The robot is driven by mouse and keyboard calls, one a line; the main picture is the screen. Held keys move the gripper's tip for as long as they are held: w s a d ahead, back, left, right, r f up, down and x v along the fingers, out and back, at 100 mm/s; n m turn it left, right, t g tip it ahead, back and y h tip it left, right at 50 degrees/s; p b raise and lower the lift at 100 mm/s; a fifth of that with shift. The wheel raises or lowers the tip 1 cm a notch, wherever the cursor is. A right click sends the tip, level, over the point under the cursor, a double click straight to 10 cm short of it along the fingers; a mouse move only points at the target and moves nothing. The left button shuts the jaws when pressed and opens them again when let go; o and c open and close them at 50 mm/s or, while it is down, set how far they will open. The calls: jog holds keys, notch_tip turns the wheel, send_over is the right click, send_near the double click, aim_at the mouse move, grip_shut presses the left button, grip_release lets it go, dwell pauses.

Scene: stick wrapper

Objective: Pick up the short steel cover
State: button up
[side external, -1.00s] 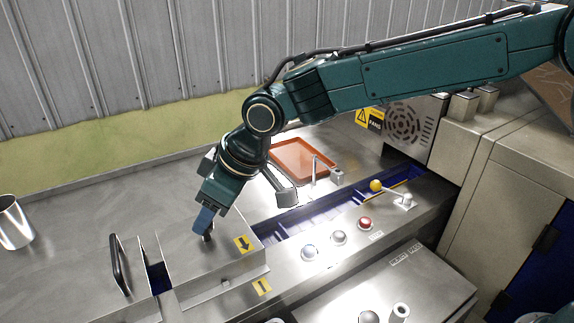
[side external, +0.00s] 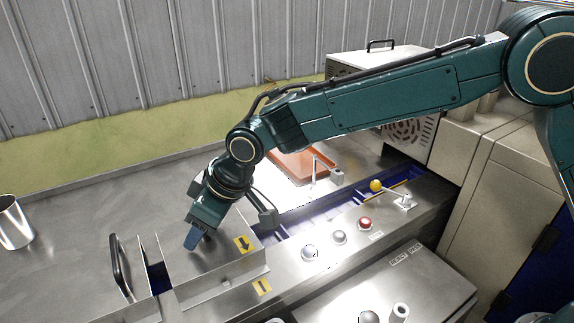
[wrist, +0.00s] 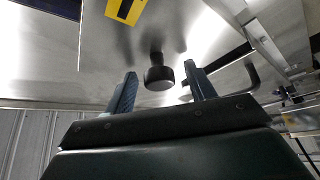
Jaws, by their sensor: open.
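The short steel cover (side external: 222,262) is a box-like sheet-metal lid with a yellow arrow label (side external: 244,244), resting on the steel machine bed. In the wrist view, its black round knob (wrist: 158,77) stands on a short stem between my two blue fingers, with clear space on both sides. My gripper (side external: 197,241) is tilted down over the cover, open and empty. In the wrist view my gripper (wrist: 160,70) has its fingers spread around the knob without visible contact. In the side view the fingers mostly hide the knob.
Another steel cover with a dark bar handle (side external: 120,265) lies left of a narrow gap (side external: 157,275). An orange tray (side external: 290,164) is behind my arm; a metal cup (side external: 14,222) stands far left.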

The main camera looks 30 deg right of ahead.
grip_shut()
jog(key=shift+r, duration=0.15)
dwell(0.4)
notch_tip(320, 180, up, 20)
dwell(0.9)
dwell(0.5)
